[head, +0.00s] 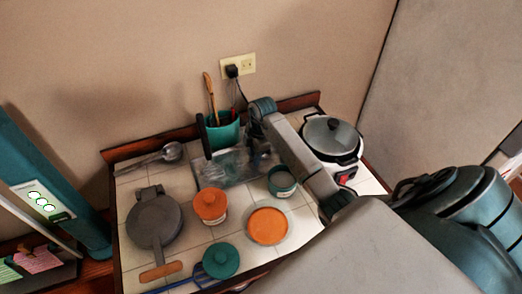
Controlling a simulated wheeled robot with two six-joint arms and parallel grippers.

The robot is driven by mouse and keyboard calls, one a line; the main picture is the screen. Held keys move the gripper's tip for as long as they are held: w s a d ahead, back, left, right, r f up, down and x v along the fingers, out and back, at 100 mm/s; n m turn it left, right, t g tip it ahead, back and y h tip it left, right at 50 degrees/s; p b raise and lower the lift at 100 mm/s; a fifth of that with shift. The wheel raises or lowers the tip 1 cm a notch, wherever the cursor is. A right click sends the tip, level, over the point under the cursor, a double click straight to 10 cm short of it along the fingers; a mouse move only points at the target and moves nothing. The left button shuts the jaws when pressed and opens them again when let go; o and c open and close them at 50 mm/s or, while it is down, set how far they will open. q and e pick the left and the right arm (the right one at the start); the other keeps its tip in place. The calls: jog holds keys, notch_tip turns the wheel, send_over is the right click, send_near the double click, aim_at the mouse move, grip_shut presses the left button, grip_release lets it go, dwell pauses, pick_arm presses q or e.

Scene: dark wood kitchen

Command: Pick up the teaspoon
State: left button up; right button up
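A grey metal spoon (172,152) lies at the back left of the tiled counter, its handle pointing left. It is the only spoon I can make out clearly; I cannot tell whether it is the teaspoon. My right arm reaches in from the right, over the counter. My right gripper (259,152) is at its end, low over the right side of a clear tray (238,181), well to the right of the spoon. Its fingers are small and blurred, so I cannot tell whether they are open or hold anything. My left gripper is not in view.
A teal utensil holder (224,132) and a rice cooker (329,134) stand at the back. A grey pan (153,221), orange jar (210,205), teal pot (282,182), orange-centred dish (268,225) and teal lid (221,260) crowd the front. Bare tiles show around the spoon.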

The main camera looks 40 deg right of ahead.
grip_shut()
jog(key=shift+r, duration=0.15)
jog(key=shift+r+b, duration=0.3)
jog(key=shift+r, duration=0.05)
notch_tip(320, 180, up, 5)
jog(key=shift+r+b, duration=0.1)
jog(key=shift+b, duration=0.75)
jog(key=shift+r+p, duration=1.3)
jog(key=shift+r, duration=0.7)
